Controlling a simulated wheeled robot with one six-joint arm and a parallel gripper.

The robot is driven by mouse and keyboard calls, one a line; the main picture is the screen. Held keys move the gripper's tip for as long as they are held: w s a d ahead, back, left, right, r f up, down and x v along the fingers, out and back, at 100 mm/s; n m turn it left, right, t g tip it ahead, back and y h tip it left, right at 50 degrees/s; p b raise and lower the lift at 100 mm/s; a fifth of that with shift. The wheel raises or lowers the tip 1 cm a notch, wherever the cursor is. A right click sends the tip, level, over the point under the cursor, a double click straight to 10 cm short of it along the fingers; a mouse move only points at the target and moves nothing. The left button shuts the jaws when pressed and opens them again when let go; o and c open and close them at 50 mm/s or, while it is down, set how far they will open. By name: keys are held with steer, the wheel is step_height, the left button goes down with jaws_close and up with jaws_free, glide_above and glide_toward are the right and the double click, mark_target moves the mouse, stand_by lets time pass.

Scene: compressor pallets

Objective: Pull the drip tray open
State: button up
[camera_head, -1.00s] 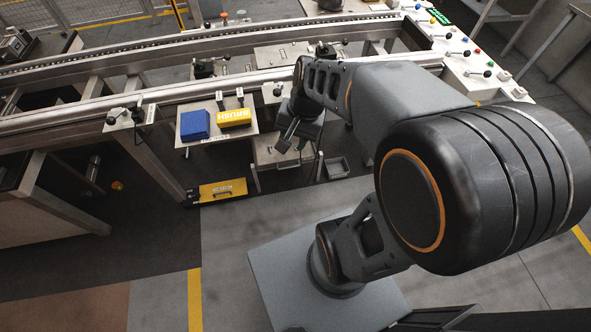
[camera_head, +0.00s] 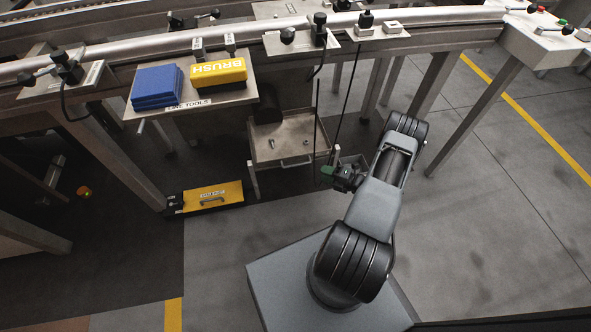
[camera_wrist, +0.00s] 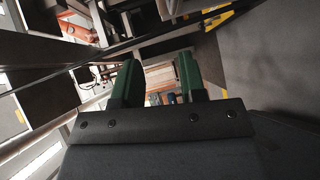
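A shallow metal tray (camera_head: 272,150), which looks like the drip tray, sits low under the conveyor, with a bar handle (camera_head: 295,163) on its front edge. My gripper (camera_head: 328,171) is to the right of the tray's front corner, apart from the handle, with its green fingers pointing left. In the wrist view the two green fingers (camera_wrist: 158,84) stand apart with nothing between them, so it is open and empty. I cannot make out the tray surely in the wrist view.
Thin dark rods hang near my gripper. A yellow case (camera_head: 213,196) lies on the floor to the left. Floor at right is clear.

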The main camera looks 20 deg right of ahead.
steer(key=shift+m+t+h, duration=0.4)
steer(key=shift+m, duration=0.5)
steer(key=shift+d+f+b+x, duration=0.1)
steer(key=shift+f+b+x, duration=0.5)
steer(key=shift+x, duration=1.7)
steer(key=shift+d+f+b+x, duration=0.1)
steer(key=shift+f+b+x, duration=0.2)
steer(key=shift+b+x, duration=1.25)
steer(key=shift+d+f+x, duration=0.1)
steer(key=shift+f+x, duration=0.35)
steer(key=shift+x, duration=2.55)
steer(key=shift+s, duration=0.1)
jaws_close()
